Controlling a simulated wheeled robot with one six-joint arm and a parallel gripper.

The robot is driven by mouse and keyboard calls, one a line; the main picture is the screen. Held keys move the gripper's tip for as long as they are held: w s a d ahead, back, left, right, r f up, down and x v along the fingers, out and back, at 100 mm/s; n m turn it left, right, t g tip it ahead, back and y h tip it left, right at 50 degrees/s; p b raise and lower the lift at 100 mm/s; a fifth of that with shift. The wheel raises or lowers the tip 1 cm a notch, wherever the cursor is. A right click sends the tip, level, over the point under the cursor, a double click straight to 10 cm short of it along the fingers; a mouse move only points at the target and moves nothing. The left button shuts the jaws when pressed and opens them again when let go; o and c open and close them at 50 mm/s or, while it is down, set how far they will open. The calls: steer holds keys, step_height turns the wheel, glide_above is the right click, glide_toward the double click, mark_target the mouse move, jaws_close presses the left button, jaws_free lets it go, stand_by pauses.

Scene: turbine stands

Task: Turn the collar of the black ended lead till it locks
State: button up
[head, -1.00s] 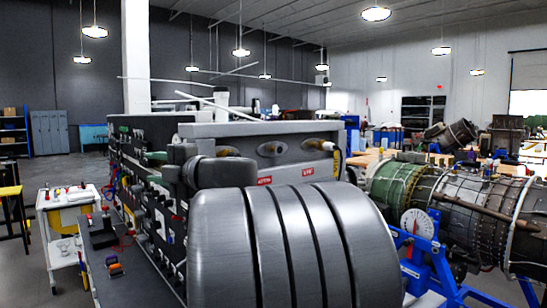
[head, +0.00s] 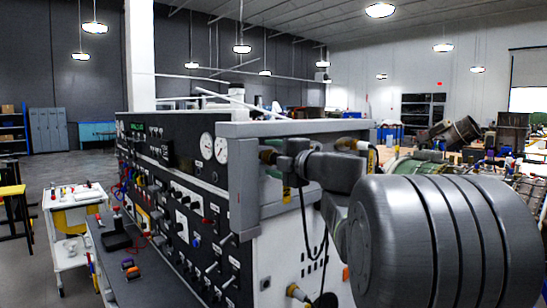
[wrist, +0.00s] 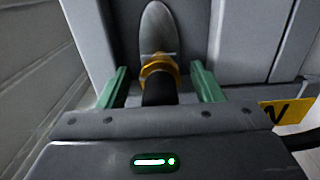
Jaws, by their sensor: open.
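In the wrist view, the brass collar (wrist: 158,68) of the black ended lead (wrist: 160,93) sits against a grey oval port. The black part runs back from the collar toward my gripper. My gripper (wrist: 161,84) is open, with one green finger on each side of the lead and a visible gap at both sides. The wrist view does not show whether the collar is locked.
The console (head: 190,190) with gauges and switches fills the middle. Black cables (head: 305,215) hang below my gripper. A white cart (head: 75,225) stands at left, with open floor beyond.

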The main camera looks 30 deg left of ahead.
steer(key=shift+a, duration=0.1)
stand_by(0.7)
steer(key=c, duration=1.1)
steer(key=shift+r+p, duration=0.1)
steer(key=shift+p, duration=0.3)
steer(key=shift+r+m+p, duration=0.3)
steer(key=shift+m+p, duration=0.2)
steer(key=shift+p, duration=0.45)
steer(key=shift+o, duration=1)
steer(key=m+p, duration=0.4)
steer(key=p, duration=0.2)
steer(key=shift+m, duration=0.3)
steer(key=shift+f+m, duration=0.3)
steer(key=shift+f, duration=0.05)
steer(key=shift+s, duration=0.1)
